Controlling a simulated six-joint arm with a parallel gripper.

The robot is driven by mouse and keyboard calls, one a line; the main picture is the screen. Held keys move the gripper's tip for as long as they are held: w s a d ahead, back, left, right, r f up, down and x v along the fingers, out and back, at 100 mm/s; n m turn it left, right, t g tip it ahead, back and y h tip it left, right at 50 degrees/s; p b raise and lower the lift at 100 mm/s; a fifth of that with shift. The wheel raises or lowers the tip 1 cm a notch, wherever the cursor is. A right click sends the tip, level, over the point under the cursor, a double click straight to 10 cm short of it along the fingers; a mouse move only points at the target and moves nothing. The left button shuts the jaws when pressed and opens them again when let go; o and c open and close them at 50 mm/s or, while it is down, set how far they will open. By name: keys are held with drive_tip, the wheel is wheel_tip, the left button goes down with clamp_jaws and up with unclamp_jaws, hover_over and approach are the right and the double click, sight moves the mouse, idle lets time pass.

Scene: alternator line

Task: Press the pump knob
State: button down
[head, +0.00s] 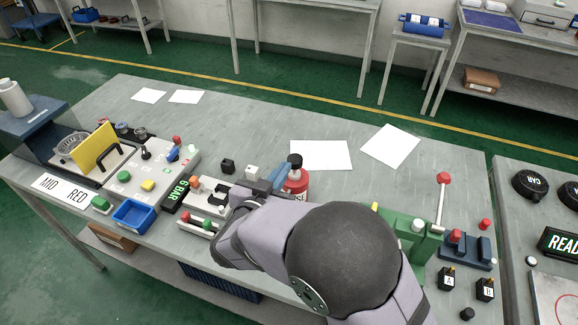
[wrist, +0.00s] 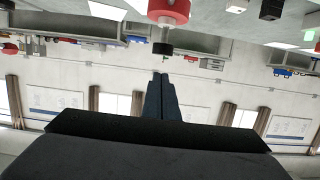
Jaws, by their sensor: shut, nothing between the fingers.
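A red bottle-like pump (head: 297,182) with a black knob (head: 295,160) on top stands on the grey bench, partly hidden by my arm. In the wrist view, which looks upside down, the red body (wrist: 168,12) is at the top edge and the black knob (wrist: 162,48) hangs below it on a pale stem. My gripper (head: 281,168) is shut and empty, with dark blue fingers close beside the knob in the head view. In the wrist view the fingertips (wrist: 160,76) point at the knob, with a small gap in the picture; contact cannot be told.
A "6 BAR" display (head: 182,193) and a lever panel (head: 205,222) lie left of my arm. A green press with a red-knobbed lever (head: 444,180) stands to the right. White sheets (head: 320,155) lie behind on open bench.

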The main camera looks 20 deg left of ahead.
drive_tip(key=v, duration=0.3)
idle(1.7)
